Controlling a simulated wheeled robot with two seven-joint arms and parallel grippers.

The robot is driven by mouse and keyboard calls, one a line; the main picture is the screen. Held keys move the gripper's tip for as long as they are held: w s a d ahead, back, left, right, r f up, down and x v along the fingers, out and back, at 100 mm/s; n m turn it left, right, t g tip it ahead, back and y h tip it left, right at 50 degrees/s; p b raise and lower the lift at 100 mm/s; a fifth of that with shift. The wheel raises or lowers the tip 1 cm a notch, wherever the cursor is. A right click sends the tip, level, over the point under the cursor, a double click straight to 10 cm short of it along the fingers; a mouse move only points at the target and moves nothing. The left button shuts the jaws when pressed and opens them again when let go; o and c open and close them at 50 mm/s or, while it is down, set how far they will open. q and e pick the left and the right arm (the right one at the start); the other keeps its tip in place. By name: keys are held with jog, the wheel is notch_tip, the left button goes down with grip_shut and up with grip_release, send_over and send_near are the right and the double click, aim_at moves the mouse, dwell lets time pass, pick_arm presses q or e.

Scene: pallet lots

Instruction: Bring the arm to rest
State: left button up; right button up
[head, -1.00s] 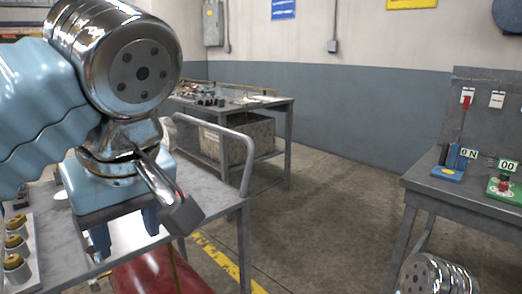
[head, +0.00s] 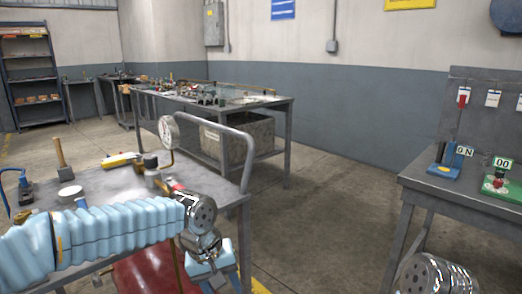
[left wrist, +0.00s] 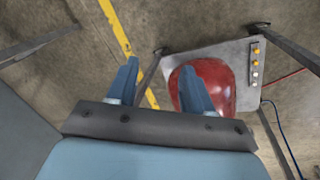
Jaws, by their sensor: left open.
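My left arm (head: 110,230) reaches in from the left over the near cart, in a light-blue sleeve. Its gripper (head: 218,280) points down past the cart's right side, cut off by the bottom edge of the head view. The gripper is empty and touches nothing that I can see. My right gripper is out of view; only a chrome joint shows at the bottom right.
The cart (head: 120,180) carries a gauge (head: 168,131), a mallet (head: 61,158) and small parts. A red tank (head: 150,272) is low under it and beside my fingers (left wrist: 205,90). A bench (head: 465,205) stands right. The middle floor is clear.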

pick_arm(q)
notch_tip(320, 180, down, 16)
jog(key=s+d+m+g+h, duration=0.1)
jog(key=d+h, duration=0.2)
jog(key=s+a+f, duration=0.2)
jog(key=s+f, duration=0.5)
jog(key=f, duration=0.4)
jog(key=s+a+f, duration=0.3)
jog(key=s+f, duration=0.4)
jog(key=f, duration=0.4)
jog(key=shift+a+t+y, duration=0.2)
jog(key=shift+t+y, duration=0.2)
